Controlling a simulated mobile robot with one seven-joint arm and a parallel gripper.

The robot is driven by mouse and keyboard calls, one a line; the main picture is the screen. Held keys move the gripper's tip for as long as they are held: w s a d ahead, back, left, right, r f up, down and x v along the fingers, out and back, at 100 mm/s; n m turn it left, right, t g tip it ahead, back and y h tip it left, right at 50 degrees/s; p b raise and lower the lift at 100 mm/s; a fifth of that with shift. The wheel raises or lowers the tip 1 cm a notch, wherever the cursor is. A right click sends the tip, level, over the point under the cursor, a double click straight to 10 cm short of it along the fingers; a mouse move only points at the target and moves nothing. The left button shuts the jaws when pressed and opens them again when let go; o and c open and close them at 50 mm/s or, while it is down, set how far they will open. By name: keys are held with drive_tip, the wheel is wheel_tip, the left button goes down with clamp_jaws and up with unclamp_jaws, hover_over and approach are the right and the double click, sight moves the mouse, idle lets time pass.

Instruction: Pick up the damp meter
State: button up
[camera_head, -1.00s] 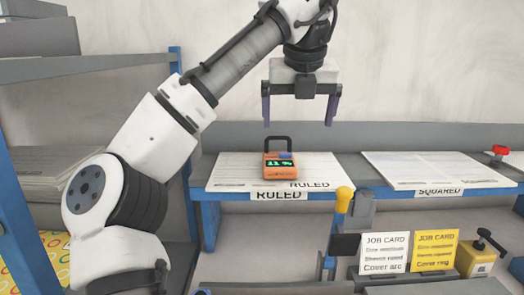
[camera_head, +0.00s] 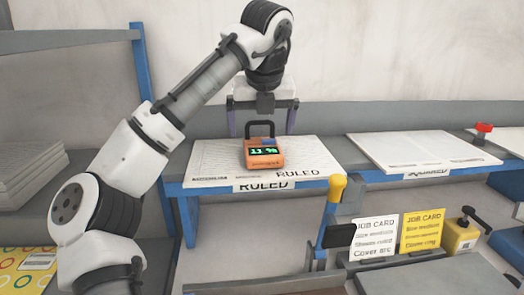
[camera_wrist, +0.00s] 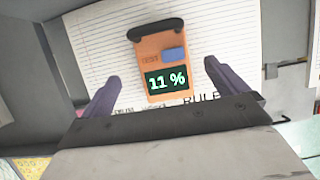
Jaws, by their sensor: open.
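The damp meter (camera_head: 264,153) is an orange box with a black handle, a blue button and a lit green display. It rests on the stack of ruled paper (camera_head: 215,165) on the blue-framed shelf. In the wrist view the damp meter (camera_wrist: 160,62) reads 11 % and lies a little ahead of and between the fingers. My gripper (camera_head: 262,130) is open and empty, just above and behind the meter in the head view, its two purple fingers spread on either side of the handle. The wrist view also shows my gripper (camera_wrist: 163,88) with its fingers apart.
A stack of squared paper (camera_head: 415,150) lies to the right on the same shelf. A yellow-topped post (camera_head: 337,188), a white job card (camera_head: 374,238) and a yellow job card (camera_head: 421,231) stand in front. A grey shelf unit (camera_head: 70,40) is at the left.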

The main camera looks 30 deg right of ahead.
sight(262, 141)
drive_tip(key=x, duration=0.2)
drive_tip(key=p+x, duration=0.1)
drive_tip(key=x, duration=0.2)
drive_tip(key=shift+s+d+f, duration=0.15)
drive_tip(key=shift+s, duration=0.05)
drive_tip(key=c, duration=1.3)
